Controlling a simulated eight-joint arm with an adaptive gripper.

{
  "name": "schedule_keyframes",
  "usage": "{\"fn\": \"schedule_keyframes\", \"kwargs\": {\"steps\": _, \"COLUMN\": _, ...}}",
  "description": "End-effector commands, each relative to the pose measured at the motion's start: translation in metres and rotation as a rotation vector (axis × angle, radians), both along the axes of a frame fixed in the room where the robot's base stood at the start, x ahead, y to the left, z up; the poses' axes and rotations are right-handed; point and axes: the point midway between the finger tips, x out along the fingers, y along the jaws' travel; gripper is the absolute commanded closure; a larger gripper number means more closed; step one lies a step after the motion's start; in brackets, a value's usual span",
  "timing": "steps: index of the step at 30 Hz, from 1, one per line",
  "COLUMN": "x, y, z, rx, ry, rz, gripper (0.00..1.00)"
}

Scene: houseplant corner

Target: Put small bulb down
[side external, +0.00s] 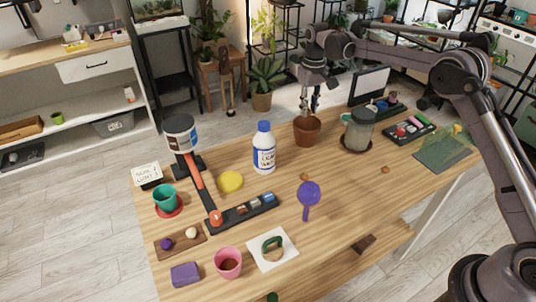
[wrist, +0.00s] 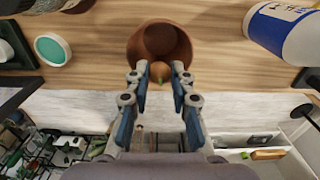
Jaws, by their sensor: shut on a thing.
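My gripper (side external: 308,108) points down just above the terracotta pot (side external: 306,132), near the back edge of the wooden table. In the wrist view my gripper (wrist: 160,72) is shut on a small orange-brown bulb (wrist: 160,71), held between the fingertips. The terracotta pot (wrist: 158,38) shows right beyond the fingertips, with its dark open mouth facing the camera. The bulb overlaps the pot's near rim in that view; I cannot tell whether it is over the opening. In the side view the bulb is too small or hidden to make out.
A white-and-blue bottle (side external: 264,150) stands left of the pot. A lidded glass jar (side external: 359,130) stands on its right. A purple scoop (side external: 308,192), a yellow dish (side external: 230,181) and a dark tray (side external: 243,211) lie nearer the front. Bare tabletop lies in front of the pot.

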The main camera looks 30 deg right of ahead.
Motion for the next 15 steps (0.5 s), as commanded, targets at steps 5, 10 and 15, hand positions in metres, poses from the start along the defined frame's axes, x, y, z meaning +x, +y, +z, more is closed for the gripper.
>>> {"fn": "schedule_keyframes", "kwargs": {"steps": 5, "x": 0.000, "y": 0.000, "z": -0.019, "rx": 0.000, "ry": 0.000, "rz": 0.000, "gripper": 0.89}}
{"fn": "schedule_keyframes", "kwargs": {"steps": 10, "x": 0.000, "y": 0.000, "z": -0.035, "rx": 0.000, "ry": 0.000, "rz": 0.000, "gripper": 0.89}}
{"fn": "schedule_keyframes", "kwargs": {"steps": 15, "x": 0.000, "y": 0.000, "z": -0.046, "rx": 0.000, "ry": 0.000, "rz": 0.000, "gripper": 0.89}}
